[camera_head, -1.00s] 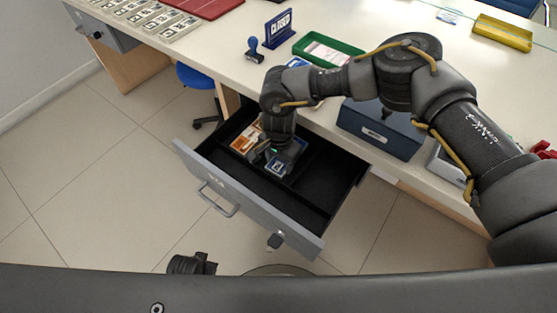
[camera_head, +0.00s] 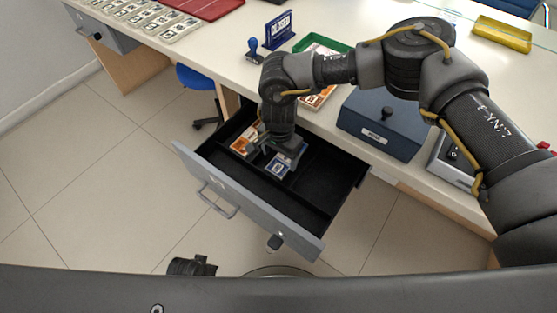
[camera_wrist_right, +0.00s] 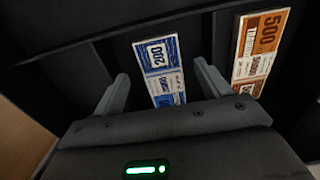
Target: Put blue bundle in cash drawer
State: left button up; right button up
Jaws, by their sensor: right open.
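The blue bundle (camera_head: 281,166), marked 200 in the right wrist view (camera_wrist_right: 160,68), lies on the floor of the open cash drawer (camera_head: 330,206). My right gripper (camera_head: 268,150) is inside the drawer above the bundle. In the right wrist view its fingers (camera_wrist_right: 160,85) are open, one on each side of the blue bundle and apart from it. The gripper hides part of the bundle in both views. My left gripper is not clearly in view.
An orange bundle (camera_head: 243,143) marked 500 lies beside the blue one, also in the right wrist view (camera_wrist_right: 258,48). The drawer's right part is empty. A blue cash box (camera_head: 378,124), a green tray (camera_head: 318,42), a stamp (camera_head: 254,50) and a closed sign (camera_head: 279,30) stand on the counter.

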pick_arm(q)
jog(key=shift+w+d+r, duration=0.1)
jog(key=shift+w+r, duration=0.2)
jog(key=shift+w, duration=0.05)
pick_arm(e)
notch_tip(320, 180, up, 8)
jog(key=shift+r, duration=0.15)
pick_arm(q)
jog(key=shift+s+f, duration=0.1)
